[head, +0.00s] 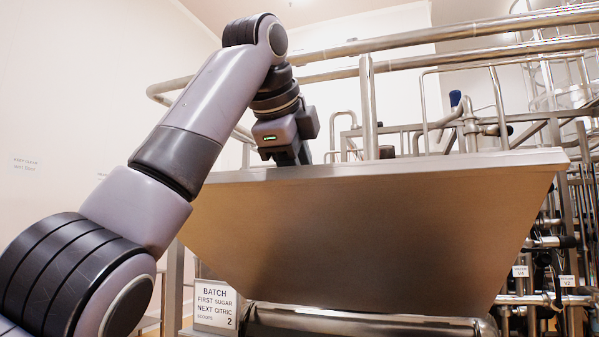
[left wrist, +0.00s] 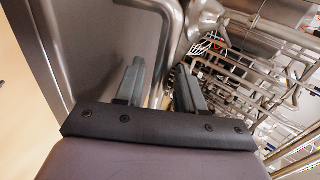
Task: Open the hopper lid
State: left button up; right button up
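The hopper (head: 370,235) is a large metal funnel with sloping walls. Its lid (head: 440,163) shows in the head view as a thin edge lying flat along the top; in the left wrist view it is a grey metal panel (left wrist: 95,35). A bent metal bar (left wrist: 165,55), apparently a handle, runs along the panel's side. My left gripper (head: 290,157) points down at the lid's far left part. In the left wrist view its two fingers (left wrist: 158,88) are apart, with the bar seen between them; contact is unclear. My right gripper is not in view.
Steel rails (head: 440,60) and pipework stand behind and right of the hopper. A batch sign (head: 215,306) hangs at its lower left. A wire rack-like structure (left wrist: 265,70) lies right of the fingers in the left wrist view.

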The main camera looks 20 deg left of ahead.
pick_arm(q)
jog(key=v, duration=0.6)
jog(key=shift+s+r, duration=0.25)
jog(key=shift+s, duration=0.05)
